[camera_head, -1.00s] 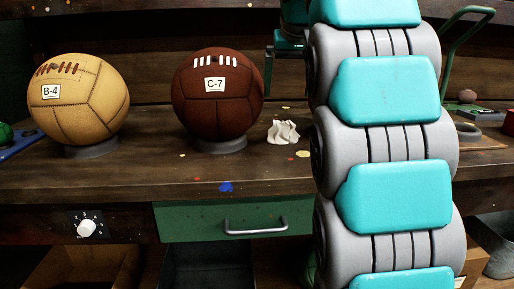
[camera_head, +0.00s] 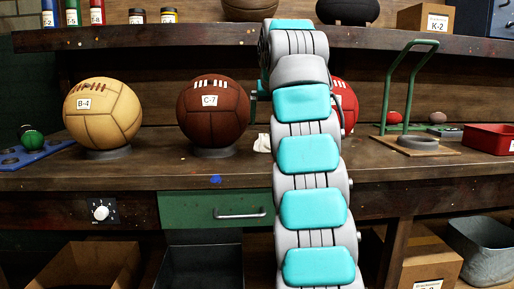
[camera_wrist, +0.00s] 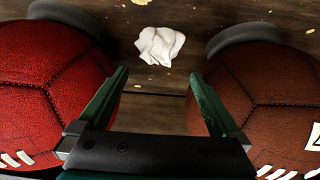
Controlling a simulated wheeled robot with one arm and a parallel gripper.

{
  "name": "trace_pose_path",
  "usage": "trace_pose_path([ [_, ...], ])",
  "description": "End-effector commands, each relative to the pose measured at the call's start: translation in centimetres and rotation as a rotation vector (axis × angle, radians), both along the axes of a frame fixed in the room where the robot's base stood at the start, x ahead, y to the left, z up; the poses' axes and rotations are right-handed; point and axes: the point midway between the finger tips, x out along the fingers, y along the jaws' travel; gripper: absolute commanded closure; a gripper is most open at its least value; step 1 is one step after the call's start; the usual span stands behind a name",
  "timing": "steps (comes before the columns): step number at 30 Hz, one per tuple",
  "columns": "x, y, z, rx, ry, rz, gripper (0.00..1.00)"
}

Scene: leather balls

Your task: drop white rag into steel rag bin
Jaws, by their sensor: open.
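The white rag (camera_wrist: 160,45) lies crumpled on the workbench between a red ball and a brown ball in the wrist view. In the head view only a piece of the rag (camera_head: 262,142) shows beside my arm. My gripper (camera_wrist: 158,75) is open and empty. Its two green fingers are spread over the gap between the balls, with the rag beyond their tips in the picture. In the head view my arm hides most of the gripper. A grey metal bin (camera_head: 484,252), apparently the steel rag bin, stands below the bench at the far right.
Brown ball C-7 (camera_head: 213,112) and red ball (camera_wrist: 50,95) sit close on either side of the fingers. Tan ball B-4 (camera_head: 102,114) stands further left. A green-handled press (camera_head: 392,88) and red tray (camera_head: 489,138) are on the right. A shelf (camera_head: 200,38) runs above.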

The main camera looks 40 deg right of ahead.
Motion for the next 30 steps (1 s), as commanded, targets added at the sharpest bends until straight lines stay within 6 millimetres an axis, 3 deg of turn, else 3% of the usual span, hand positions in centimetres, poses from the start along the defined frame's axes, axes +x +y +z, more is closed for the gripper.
trace_pose_path([
  [10, 2.9, -1.8, -4.1, 0.0, 0.005, -0.001, 0.0],
  [23, 4.9, -3.1, -6.2, 0.0, 0.003, 0.0, 0.0],
  [30, 6.5, -4.1, -8.4, 0.002, 0.003, 0.0, 0.0],
])
